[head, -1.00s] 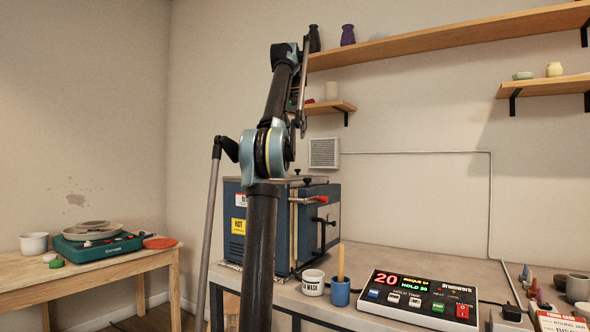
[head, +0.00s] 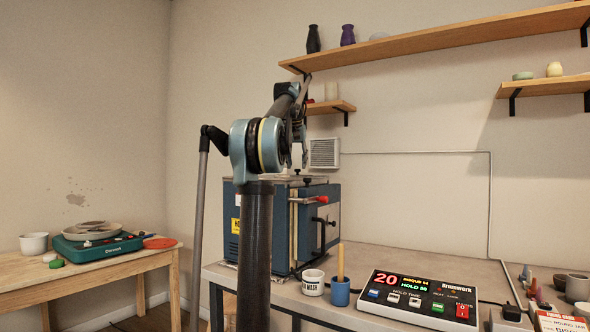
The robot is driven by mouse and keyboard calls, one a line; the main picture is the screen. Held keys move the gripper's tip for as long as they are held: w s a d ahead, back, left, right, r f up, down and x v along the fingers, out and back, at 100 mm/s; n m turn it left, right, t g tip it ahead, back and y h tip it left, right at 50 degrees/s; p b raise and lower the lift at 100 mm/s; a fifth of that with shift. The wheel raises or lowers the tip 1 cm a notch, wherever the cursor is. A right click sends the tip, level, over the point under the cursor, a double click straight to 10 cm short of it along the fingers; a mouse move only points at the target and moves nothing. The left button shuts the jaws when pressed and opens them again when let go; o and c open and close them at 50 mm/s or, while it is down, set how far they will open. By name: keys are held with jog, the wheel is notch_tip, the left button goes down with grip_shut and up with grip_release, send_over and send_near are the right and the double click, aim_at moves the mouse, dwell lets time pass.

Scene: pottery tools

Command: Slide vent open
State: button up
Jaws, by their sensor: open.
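The blue kiln (head: 328,218) stands on the grey worktop, with a red-tipped lever (head: 320,199) and a black handle on its front. Small black knobs (head: 308,181) stand on its top; my arm hides much of that top, so I cannot make out a sliding vent piece there. A white louvred vent (head: 325,153) is on the wall behind the kiln. My gripper (head: 304,160) points down above the kiln, left of the wall vent in the picture. It is open and looks empty, partly hidden by my arm. I see no contact with the knobs.
A control box (head: 418,298) with lit digits, a white cup (head: 313,283) and a blue cup (head: 340,292) with a brush stand at the worktop's front. Wall shelves (head: 450,39) hang above. A wooden table (head: 110,263) with a green wheel is at left.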

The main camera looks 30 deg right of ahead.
jog(key=shift+x, duration=1.05)
grip_shut()
